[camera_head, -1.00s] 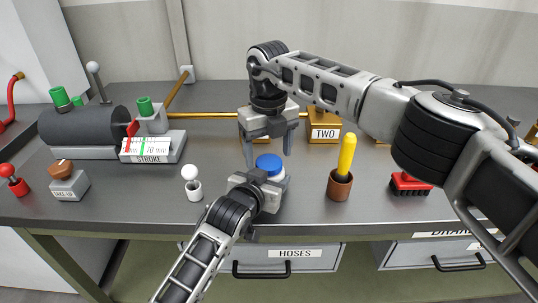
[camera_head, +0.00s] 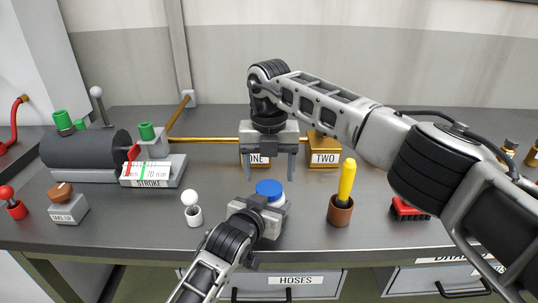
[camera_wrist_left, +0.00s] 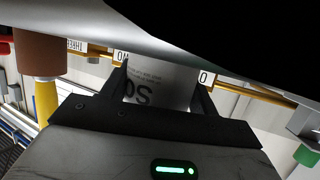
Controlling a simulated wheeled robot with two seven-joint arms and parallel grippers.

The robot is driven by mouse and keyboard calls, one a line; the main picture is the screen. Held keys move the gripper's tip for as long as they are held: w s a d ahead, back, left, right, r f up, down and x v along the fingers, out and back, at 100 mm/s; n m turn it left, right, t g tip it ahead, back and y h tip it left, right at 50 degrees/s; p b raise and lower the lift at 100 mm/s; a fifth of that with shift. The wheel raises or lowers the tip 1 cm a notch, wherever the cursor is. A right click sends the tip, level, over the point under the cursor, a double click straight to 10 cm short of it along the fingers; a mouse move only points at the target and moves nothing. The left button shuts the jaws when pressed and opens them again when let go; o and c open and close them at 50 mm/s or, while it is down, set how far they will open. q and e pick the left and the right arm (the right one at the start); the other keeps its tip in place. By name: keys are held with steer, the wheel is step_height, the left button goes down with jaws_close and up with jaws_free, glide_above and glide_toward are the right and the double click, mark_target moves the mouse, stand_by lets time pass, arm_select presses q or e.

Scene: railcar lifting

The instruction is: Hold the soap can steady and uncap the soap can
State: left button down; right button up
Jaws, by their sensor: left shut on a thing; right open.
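The soap can is a small white can (camera_head: 283,207) with a blue cap (camera_head: 269,188), upright near the front middle of the bench. My left gripper (camera_head: 266,206) is shut on the can from the front. In the left wrist view the can (camera_wrist_left: 160,84), with part of its printed label, sits between the two fingers of my left gripper (camera_wrist_left: 160,97). The blue cap is on top of the can. My right gripper (camera_head: 270,177) is open and points down, with its fingertips above and behind the cap. I see nothing between its fingers.
A yellow-handled tool stands in a brown cup (camera_head: 340,211) to the right. Yellow blocks marked ONE (camera_head: 255,160) and TWO (camera_head: 323,150) stand behind. A red brush-like item (camera_head: 408,209) lies farther right.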

mark_target(269, 187)
steer(key=shift+f, duration=1.8)
steer(key=c, duration=1)
steer(key=n, duration=0.3)
steer(key=o, duration=1.1)
steer(key=shift+r, duration=0.2)
